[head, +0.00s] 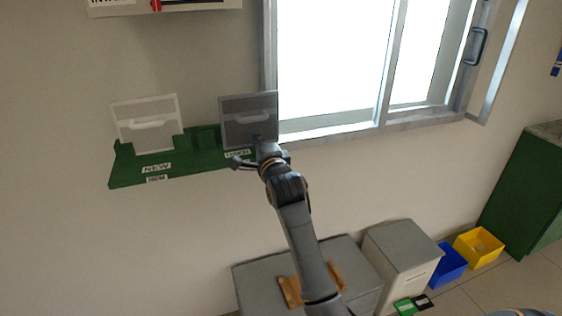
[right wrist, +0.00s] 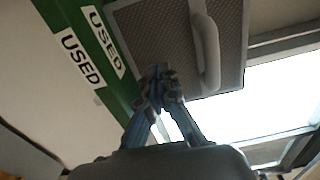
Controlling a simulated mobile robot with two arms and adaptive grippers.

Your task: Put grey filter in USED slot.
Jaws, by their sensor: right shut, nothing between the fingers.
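The grey filter (head: 248,108) stands upright at the USED end of the green wall rack (head: 200,170). In the right wrist view the grey mesh filter (right wrist: 150,35), with its pale handle (right wrist: 208,55), sits directly beside the rack's green edge and its USED labels (right wrist: 80,60). Whether its lower edge is fully seated is hard to tell. My right gripper (head: 265,146) is in front of the filter's lower part and hides some of it. Its fingertips (right wrist: 158,82) are together and empty, close to the filter and apart from the handle. My left gripper is not in view.
A white filter (head: 147,122) stands at the rack's NEW end. A window (head: 330,60) is right of the rack. Below are grey boxes (head: 402,258), a blue bin (head: 447,266), a yellow bin (head: 480,250) and a green cabinet (head: 530,190). Wall left of the rack is clear.

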